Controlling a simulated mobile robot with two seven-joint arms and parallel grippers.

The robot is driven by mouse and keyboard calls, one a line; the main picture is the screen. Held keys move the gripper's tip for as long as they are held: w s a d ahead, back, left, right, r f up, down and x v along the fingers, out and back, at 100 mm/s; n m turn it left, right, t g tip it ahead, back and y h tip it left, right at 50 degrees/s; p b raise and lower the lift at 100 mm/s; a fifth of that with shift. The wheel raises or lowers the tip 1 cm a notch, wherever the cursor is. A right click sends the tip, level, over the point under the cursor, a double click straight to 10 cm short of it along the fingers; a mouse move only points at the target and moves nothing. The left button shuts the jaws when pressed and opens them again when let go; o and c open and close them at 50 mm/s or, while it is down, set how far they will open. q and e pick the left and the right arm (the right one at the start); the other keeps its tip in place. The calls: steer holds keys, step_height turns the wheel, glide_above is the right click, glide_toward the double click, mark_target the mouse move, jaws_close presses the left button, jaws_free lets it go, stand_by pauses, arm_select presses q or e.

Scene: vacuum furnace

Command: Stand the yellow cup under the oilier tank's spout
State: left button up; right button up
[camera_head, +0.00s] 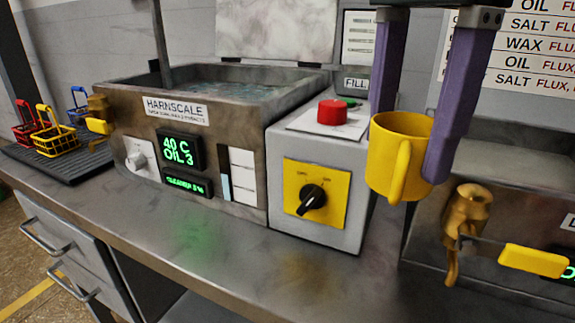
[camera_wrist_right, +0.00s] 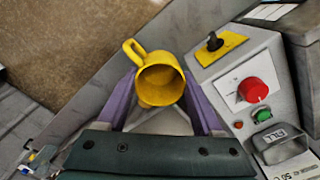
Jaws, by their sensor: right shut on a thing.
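My right gripper (camera_head: 408,150) is shut on the yellow cup (camera_head: 392,165), a purple finger on either side. The cup hangs upright in the air, handle towards the head camera, above and left of the right tank's brass spout (camera_head: 463,225). In the right wrist view the cup (camera_wrist_right: 160,82) shows its open mouth, with no contents discernible. The left tank (camera_head: 125,125) reads "40 C OIL 3" on its display (camera_head: 178,151) and has a brass spout (camera_head: 97,105) at its left. The right tank (camera_head: 425,225) is partly cut off; its reading is barely visible. My left gripper is out of view.
A grey control box (camera_head: 275,145) with a red button (camera_head: 332,112) and black knob (camera_head: 311,200) stands between the tanks. Yellow lever handles (camera_head: 533,261) stick out by the spouts. Small baskets (camera_head: 55,140) stand on a dark mat at far left. The front counter strip (camera_head: 230,250) is clear.

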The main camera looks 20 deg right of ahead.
step_height(320, 180, up, 4)
steer(key=shift+f+p, duration=0.2)
steer(key=shift+p, duration=0.15)
steer(key=shift+r, duration=0.4)
step_height(320, 180, up, 6)
steer(key=a+n+p, duration=0.1)
steer(key=n+p, duration=0.6)
steer(key=n, duration=0.1)
step_height(320, 180, up, 6)
steer(key=n+p, duration=0.7)
steer(key=n, duration=0.3)
glide_above(409, 123)
steer(key=w+a, duration=0.1)
steer(key=a, duration=0.2)
steer(key=s+r+p, duration=0.2)
steer(key=r+p, duration=1.5)
steer(key=p, duration=0.1)
steer(key=s+r+p, duration=0.3)
steer(key=r+p, duration=1.5)
steer(key=p, duration=0.1)
steer(key=shift+s+d+r+n, duration=0.2)
steer(key=shift+s+d+n, duration=0.05)
steer(key=shift+n, duration=0.15)
steer(key=shift+f, duration=0.15)
